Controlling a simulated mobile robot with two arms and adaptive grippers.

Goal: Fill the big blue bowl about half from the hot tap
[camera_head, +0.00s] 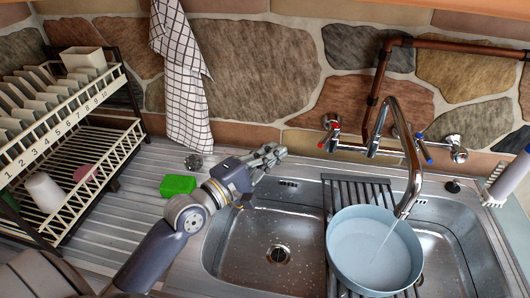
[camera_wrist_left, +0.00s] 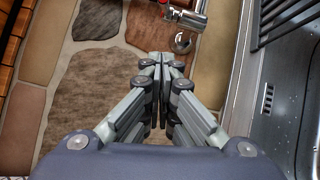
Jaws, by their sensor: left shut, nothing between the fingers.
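The big blue bowl (camera_head: 341,246) sits upright under the spout on the dark rack across the sink. It holds some water, and a thin stream runs into it from the curved tap spout (camera_head: 412,165). The red-marked tap handle (camera_head: 331,122) is on the left of the wall-mounted tap, and the blue-marked handle (camera_head: 424,148) is on the right. My left gripper (camera_head: 272,154) is shut and empty behind the left basin, left of the red-marked handle. In the left wrist view its fingers (camera_wrist_left: 162,62) are together, with a chrome tap part (camera_wrist_left: 185,18) beyond. My right gripper is not in view.
A green sponge (camera_head: 178,185) and a small dark plug-like item (camera_head: 193,162) lie on the drainer. A dish rack (camera_head: 60,120) with plates stands at the left. A checked towel (camera_head: 182,85) hangs on the stone wall. A brush (camera_head: 508,180) stands at the right. The left basin (camera_head: 250,250) is empty.

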